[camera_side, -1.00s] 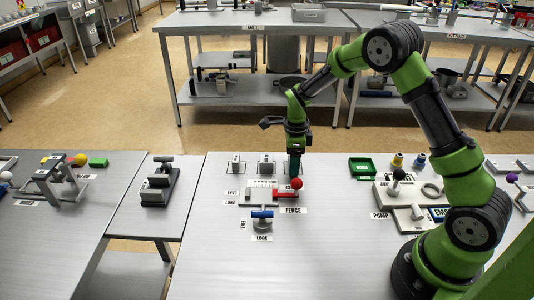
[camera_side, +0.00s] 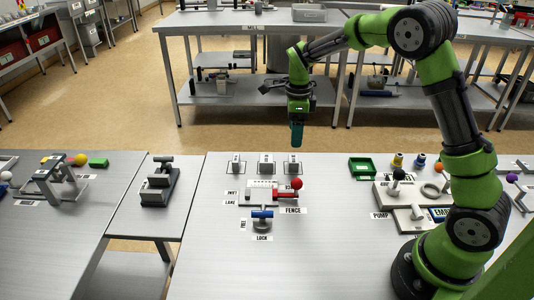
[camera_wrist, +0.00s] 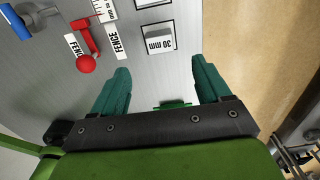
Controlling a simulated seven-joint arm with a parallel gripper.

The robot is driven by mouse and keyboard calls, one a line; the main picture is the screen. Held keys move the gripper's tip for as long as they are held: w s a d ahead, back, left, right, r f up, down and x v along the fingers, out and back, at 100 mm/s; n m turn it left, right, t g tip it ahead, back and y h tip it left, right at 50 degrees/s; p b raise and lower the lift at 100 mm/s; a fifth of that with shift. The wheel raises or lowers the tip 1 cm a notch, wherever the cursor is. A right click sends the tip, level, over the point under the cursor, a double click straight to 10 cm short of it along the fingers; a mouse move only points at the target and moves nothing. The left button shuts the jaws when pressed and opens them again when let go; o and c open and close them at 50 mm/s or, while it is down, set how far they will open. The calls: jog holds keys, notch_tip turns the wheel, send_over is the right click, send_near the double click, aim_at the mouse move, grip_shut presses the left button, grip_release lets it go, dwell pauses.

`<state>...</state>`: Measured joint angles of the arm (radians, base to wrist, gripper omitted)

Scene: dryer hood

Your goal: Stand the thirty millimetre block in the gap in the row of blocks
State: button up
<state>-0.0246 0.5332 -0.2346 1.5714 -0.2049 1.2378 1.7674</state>
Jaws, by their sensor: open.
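Three small pale blocks stand in outlined places at the back of the bench: a left one (camera_side: 236,166), a middle one (camera_side: 266,165) and a right one (camera_side: 294,165). In the wrist view a pale block (camera_wrist: 158,33) lies ahead of my fingers, by a label reading 30 mm. My gripper (camera_side: 296,145) is above and behind the right block, pointing down. Its green fingers are apart and empty in the wrist view (camera_wrist: 160,72). A low grey fixture (camera_side: 260,193) with a scale is in front of the blocks; I cannot make out a gap in it.
A red-knobbed handle (camera_side: 296,184) by the FENCE label and a blue-handled part (camera_side: 262,214) by the LOCK label adjoin the fixture. A green tray (camera_side: 362,168) and the pump plate (camera_side: 398,192) are to the right. The bench front is clear.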

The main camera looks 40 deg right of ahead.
jog(key=s+a+r+n+t+y, duration=0.1)
jog(key=s+a+r+n+t, duration=0.35)
jog(key=s+r+n, duration=0.65)
jog(key=s+a+r+n+t, duration=0.1)
jog(key=s+a+n, duration=0.1)
jog(key=s+n, duration=0.3)
jog(key=s+a+r+n+t+y, duration=0.1)
jog(key=s+a+n, duration=0.2)
jog(key=s+n, duration=0.3)
jog(key=shift+a+r+n+t, duration=0.25)
jog(key=shift+n+t, duration=0.1)
jog(key=shift+n, duration=0.15)
